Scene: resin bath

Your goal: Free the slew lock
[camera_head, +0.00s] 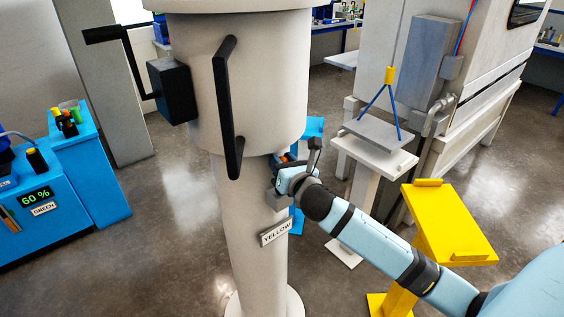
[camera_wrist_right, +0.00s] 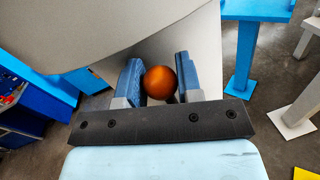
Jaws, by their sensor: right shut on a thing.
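An orange ball knob (camera_wrist_right: 160,82) sits between the two blue-padded fingers of my right gripper (camera_wrist_right: 161,84) in the right wrist view. My right gripper (camera_head: 285,162) is shut on it, against the front of the pale column (camera_head: 243,215) in the head view. Only a sliver of orange shows there; the rest of the knob and its stem are hidden. A small grey block (camera_head: 276,199) is on the column just below the gripper. Whether the slew lock is engaged cannot be told. My left gripper is not in view.
A wide pale drum with a black upright handle (camera_head: 229,108) and a black box (camera_head: 172,90) is above the gripper. A sign reading YELLOW (camera_head: 276,231) is on the column. A yellow stand (camera_head: 450,225) and a white stand (camera_head: 372,160) are at right, blue cabinets (camera_head: 85,165) at left.

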